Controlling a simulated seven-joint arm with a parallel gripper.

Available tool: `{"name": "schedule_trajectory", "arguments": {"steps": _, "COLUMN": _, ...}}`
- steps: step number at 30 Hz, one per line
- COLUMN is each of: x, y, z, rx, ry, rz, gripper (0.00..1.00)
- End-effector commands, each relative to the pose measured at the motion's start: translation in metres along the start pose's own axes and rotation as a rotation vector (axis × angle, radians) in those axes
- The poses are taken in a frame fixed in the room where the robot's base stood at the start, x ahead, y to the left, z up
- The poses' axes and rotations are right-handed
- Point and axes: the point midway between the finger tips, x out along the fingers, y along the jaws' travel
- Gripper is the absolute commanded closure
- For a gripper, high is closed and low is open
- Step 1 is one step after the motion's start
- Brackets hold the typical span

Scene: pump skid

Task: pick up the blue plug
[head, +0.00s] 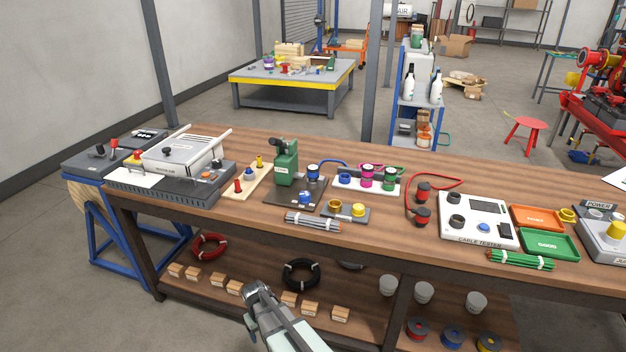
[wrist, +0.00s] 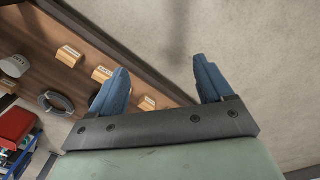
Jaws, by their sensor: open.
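The blue plug (head: 313,171) appears to be the dark, blue-banded cylinder standing just right of the green press, with a blue cable behind it. A white socket strip (head: 373,190) to its right has a blue socket (head: 347,180) with nothing in it, and a magenta plug (head: 367,171) and a green plug (head: 390,173) at its other sockets. My gripper (head: 258,292) is in front of the bench, low and well away from the plug. In the wrist view its blue fingers (wrist: 160,66) are apart and empty. The plug is not in the wrist view.
The green press (head: 286,162) stands close left of the plug. A blue knob (head: 305,198) and a bundle of grey rods (head: 313,221) lie in front. A red cable and cable tester (head: 478,221) are to the right. The bench's front edge lies between my gripper and the tabletop.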

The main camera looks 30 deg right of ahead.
Motion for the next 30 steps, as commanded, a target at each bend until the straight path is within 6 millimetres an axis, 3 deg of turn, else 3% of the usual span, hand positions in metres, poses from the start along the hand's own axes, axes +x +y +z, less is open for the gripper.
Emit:
{"name": "schedule_trajectory", "arguments": {"steps": 1, "x": -0.013, "y": 0.003, "z": -0.022, "rx": -0.005, "ry": 0.034, "rz": 0.006, "gripper": 0.20}}
{"name": "schedule_trajectory", "arguments": {"steps": 6, "x": -0.058, "y": 0.010, "z": -0.081, "rx": -0.020, "ry": 0.138, "rz": 0.026, "gripper": 0.20}}
{"name": "schedule_trajectory", "arguments": {"steps": 18, "x": -0.190, "y": 0.026, "z": -0.202, "rx": -0.056, "ry": 0.380, "rz": 0.079, "gripper": 0.20}}
{"name": "schedule_trajectory", "arguments": {"steps": 24, "x": -0.245, "y": 0.031, "z": -0.237, "rx": -0.069, "ry": 0.464, "rz": 0.099, "gripper": 0.20}}
{"name": "schedule_trajectory", "arguments": {"steps": 30, "x": -0.287, "y": 0.034, "z": -0.260, "rx": -0.076, "ry": 0.526, "rz": 0.114, "gripper": 0.20}}
